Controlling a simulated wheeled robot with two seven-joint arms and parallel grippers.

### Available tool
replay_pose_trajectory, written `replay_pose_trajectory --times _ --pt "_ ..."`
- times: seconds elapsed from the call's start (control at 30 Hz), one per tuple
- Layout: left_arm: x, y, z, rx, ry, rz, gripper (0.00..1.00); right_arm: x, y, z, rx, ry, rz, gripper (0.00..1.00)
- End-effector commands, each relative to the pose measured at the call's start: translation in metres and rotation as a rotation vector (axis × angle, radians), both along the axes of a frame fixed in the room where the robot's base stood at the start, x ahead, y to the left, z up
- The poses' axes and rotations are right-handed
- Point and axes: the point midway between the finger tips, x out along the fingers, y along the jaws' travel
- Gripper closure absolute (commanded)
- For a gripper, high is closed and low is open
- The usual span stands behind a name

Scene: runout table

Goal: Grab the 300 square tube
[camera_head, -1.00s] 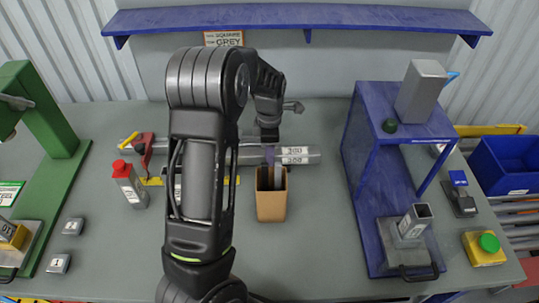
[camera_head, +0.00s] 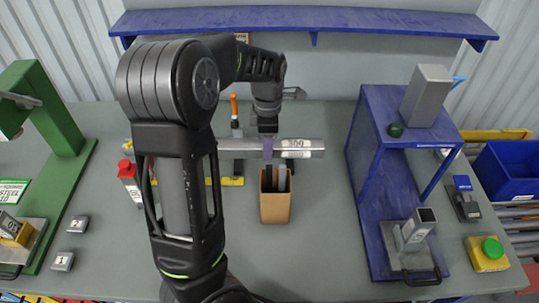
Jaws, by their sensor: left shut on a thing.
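My left gripper (camera_head: 268,150) comes down from above in the head view and is shut on a grey metal tube (camera_head: 304,147). The tube lies crosswise, and a white label near its right end appears to read 300. Its left part is hidden behind my arm. My right gripper is not in view.
A brown open box (camera_head: 275,207) with dark items stands just in front of the tube. A blue stand (camera_head: 366,150) is at right, a green machine (camera_head: 50,115) at left, and a red-capped bottle (camera_head: 130,182) left of my arm. The front middle table is clear.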

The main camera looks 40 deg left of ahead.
Motion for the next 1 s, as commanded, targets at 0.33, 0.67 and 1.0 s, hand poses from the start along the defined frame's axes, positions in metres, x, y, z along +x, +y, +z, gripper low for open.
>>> replay_pose_trajectory --times 0.33,0.67,1.0 --pt "0.001 0.0 0.062 0.0 -0.004 0.0 1.0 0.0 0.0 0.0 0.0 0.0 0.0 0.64" --pt "0.0 0.0 0.072 0.0 -0.001 -0.001 1.0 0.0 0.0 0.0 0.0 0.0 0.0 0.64" --pt "0.0 0.0 0.072 0.0 -0.001 0.0 1.0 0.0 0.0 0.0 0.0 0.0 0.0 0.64"
